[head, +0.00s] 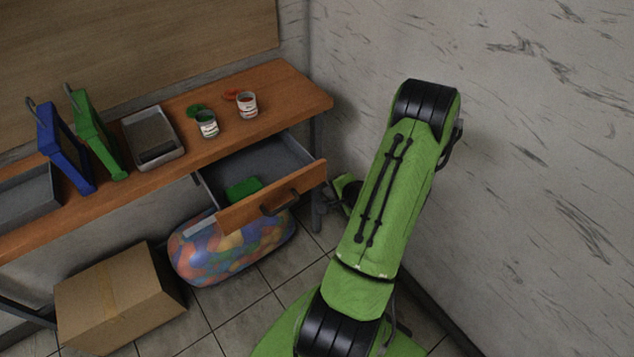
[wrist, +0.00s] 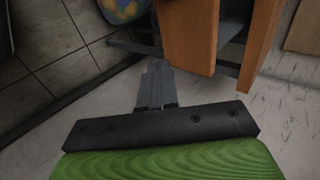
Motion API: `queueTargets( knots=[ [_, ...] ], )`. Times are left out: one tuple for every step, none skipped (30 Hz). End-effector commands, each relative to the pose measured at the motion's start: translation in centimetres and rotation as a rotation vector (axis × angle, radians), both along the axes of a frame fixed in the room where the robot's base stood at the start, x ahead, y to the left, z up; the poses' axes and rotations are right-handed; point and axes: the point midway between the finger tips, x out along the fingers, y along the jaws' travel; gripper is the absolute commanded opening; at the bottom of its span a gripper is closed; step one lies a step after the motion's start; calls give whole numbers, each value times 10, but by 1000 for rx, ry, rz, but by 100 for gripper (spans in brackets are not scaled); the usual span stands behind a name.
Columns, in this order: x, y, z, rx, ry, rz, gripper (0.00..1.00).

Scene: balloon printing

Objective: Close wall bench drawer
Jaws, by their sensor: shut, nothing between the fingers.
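The wall bench (head: 285,85) has a wooden top, and its drawer (head: 240,165) is pulled out, open toward the floor side. The drawer's wooden front (head: 305,178) carries a dark handle (head: 280,203). A green object (head: 243,188) lies inside the grey drawer. In the wrist view, my gripper (wrist: 157,70) is shut and empty, with its fingers close to an orange wooden panel that looks like the drawer front (wrist: 190,35). I cannot tell whether they touch. In the head view, my arm hides most of the gripper, just right of the drawer.
Below are a bag of balloons (head: 232,247) and a cardboard box (head: 118,298). A wall (head: 530,150) bounds the right.

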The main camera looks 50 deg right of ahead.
Motion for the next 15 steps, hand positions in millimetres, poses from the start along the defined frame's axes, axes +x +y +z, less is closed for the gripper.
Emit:
queueTargets(
  knots=[
    [9, -1, -9, 1, 0, 6, 0],
    [14, -3, -13, 0, 0, 6, 0],
    [20, -4, -19, 0, -1, 6, 0],
    [24, -5, -23, 0, 0, 6, 0],
    [31, -8, -19, -5, -2, 9, 0],
    [38, -10, -18, -5, -2, 8, 0],
    [42, -11, -18, -5, -2, 7, 0],
    [46, -12, -18, -4, -1, 7, 0],
    [51, -14, -18, -3, -1, 6, 0],
    [53, -15, -18, -2, 0, 5, 0],
    [55, -16, -18, -2, -1, 4, 0],
    [57, -16, -18, -2, -1, 3, 0],
    [58, -17, -18, -1, -1, 2, 0],
    [59, -17, -18, 0, -1, 1, 0],
    [59, -17, -19, 0, -1, 1, 0]
  ],
)
